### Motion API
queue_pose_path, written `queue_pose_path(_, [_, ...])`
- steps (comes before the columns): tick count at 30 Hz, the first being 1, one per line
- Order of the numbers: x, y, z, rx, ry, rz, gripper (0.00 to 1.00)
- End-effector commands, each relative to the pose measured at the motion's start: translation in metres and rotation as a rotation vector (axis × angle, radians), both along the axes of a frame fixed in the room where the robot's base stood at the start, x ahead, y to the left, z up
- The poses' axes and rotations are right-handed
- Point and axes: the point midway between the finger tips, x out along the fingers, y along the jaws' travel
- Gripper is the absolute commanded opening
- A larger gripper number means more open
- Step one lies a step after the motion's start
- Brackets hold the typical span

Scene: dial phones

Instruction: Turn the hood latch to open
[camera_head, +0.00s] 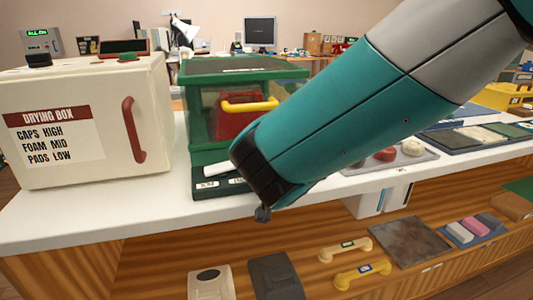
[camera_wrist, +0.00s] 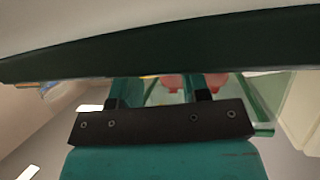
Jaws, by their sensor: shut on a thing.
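The green hood (camera_head: 245,68) stands on the white counter, with clear panels, a yellow handle (camera_head: 250,105) and a red phone (camera_head: 232,120) inside. A white bar (camera_head: 216,170), seemingly the hood latch, shows at the lower front of the hood, its right end behind my wrist. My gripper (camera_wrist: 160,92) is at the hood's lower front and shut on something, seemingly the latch. In the wrist view its two fingers stand apart and run behind a dark green band (camera_wrist: 160,52). The fingertips and the grip itself are hidden.
A cream drying box (camera_head: 85,120) with a red handle stands left of the hood. A tray (camera_head: 385,160) with red and cream pieces lies to the right, partly behind my arm. Phone handsets (camera_head: 345,250) and other parts lie on the wooden shelf below.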

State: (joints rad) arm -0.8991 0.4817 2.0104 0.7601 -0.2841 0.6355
Motion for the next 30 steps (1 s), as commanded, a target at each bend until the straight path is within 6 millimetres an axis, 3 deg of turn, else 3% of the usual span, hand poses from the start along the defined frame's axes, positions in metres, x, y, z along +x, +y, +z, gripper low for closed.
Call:
queue_pose_path(9, [0.0003,-0.0026,0.0005,0.001,-0.001,0.185,0.19])
queue_pose_path(18, [-0.0003,-0.0014,0.0001,0.001,-0.002,0.197,0.19])
queue_pose_path(19, [-0.0002,-0.0014,0.0002,0.001,-0.002,0.197,0.47])
queue_pose_path(22, [-0.0002,-0.0014,0.0002,0.001,-0.002,0.196,0.68])
queue_pose_path(30, [-0.0008,-0.0017,0.0005,0.001,-0.002,0.195,0.68])
